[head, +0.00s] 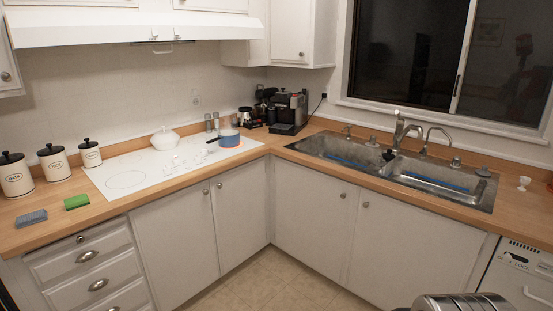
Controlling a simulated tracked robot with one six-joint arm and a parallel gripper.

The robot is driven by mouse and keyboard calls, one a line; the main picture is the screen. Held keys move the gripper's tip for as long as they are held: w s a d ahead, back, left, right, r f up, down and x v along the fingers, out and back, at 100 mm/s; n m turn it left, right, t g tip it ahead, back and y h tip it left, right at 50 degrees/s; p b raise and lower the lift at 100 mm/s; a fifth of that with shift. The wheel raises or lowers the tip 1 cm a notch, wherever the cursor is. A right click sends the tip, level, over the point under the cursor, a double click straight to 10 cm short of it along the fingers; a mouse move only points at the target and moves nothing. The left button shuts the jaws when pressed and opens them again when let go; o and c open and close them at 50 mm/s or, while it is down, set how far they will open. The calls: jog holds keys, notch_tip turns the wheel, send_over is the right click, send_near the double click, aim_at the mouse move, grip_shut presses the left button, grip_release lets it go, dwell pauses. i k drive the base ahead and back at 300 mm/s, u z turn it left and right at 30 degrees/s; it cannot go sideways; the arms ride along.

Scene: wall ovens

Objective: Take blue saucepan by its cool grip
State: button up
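The blue saucepan (229,140) stands upright at the right end of the white cooktop (125,180), near the inner corner of the counter. A short dark handle (212,140) sticks out from its left side. Its top looks pale; I cannot tell what is inside. Nothing shows which part of it is hot or cool.
A white lidded pot (165,139) stands left of the saucepan, with small shakers behind. A coffee machine (289,112) stands to the right. Canisters (54,162), a grey sponge (31,219) and a green sponge (77,202) are at left. The double sink (395,169) is at right.

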aim_at(234, 141)
jog(key=u, duration=0.1)
jog(key=i, duration=1.85)
jog(key=u, duration=0.6)
jog(key=i, duration=0.85)
jog(key=u, duration=0.75)
jog(key=i, duration=1.05)
jog(key=u, duration=0.35)
